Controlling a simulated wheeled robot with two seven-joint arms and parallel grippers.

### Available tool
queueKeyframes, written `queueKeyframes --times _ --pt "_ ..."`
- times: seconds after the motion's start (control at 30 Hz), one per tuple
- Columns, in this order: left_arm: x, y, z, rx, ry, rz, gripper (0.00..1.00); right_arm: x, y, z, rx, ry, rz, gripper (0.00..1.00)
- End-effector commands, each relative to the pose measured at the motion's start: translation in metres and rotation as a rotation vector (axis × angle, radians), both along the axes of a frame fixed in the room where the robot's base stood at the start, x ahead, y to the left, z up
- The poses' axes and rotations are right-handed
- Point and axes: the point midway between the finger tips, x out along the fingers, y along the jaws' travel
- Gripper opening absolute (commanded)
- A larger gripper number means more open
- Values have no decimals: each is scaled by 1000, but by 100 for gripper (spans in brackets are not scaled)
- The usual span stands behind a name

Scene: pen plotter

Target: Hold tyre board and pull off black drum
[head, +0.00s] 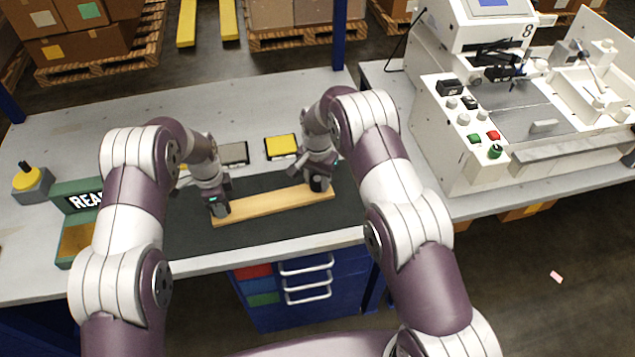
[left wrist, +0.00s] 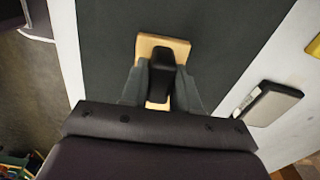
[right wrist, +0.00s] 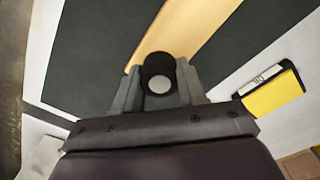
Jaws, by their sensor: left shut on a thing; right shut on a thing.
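The tyre board is a long light-wood board (head: 272,207) lying on the dark mat (head: 250,240). It also shows in the left wrist view (left wrist: 177,43) and the right wrist view (right wrist: 205,25). My left gripper (head: 219,208) is at the board's left end, shut on a black block-like part (left wrist: 161,75) there. My right gripper (head: 318,184) is at the board's right end, shut on the black drum (right wrist: 159,70), a round black piece with a light grey centre. The drum is over the board's end; whether it touches the wood is hidden.
A yellow-topped box (head: 281,146) and a grey box (head: 233,153) lie behind the board. A green sign stand (head: 75,195) and a yellow-topped button box (head: 32,182) are at left. A white machine (head: 500,120) stands at right. The mat's front is clear.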

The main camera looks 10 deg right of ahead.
Motion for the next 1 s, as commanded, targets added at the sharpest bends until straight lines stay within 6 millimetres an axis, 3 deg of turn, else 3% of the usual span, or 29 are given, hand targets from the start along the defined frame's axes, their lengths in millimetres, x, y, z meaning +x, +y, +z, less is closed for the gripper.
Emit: queueKeyframes --times 0.2,0.3,0.43,0.67,0.7,0.77,1.0 --pt "0 0 0 0 0 -1 0 1 0 56 0 -4 0 11" --pt "0 0 0 0 0 -1 0 0 0 74 0 -1 0 11" --pt "0 0 -1 0 0 -1 0 0 0 87 -1 1 0 11" --pt "0 0 0 0 0 -1 0 0 0 89 0 1 0 11" --pt "0 0 0 0 0 -1 40 0 0 88 0 1 0 11" --pt "0 0 0 0 0 0 59 0 0 88 0 1 0 11" --pt "0 0 0 0 0 -1 60 0 0 88 0 1 0 11"
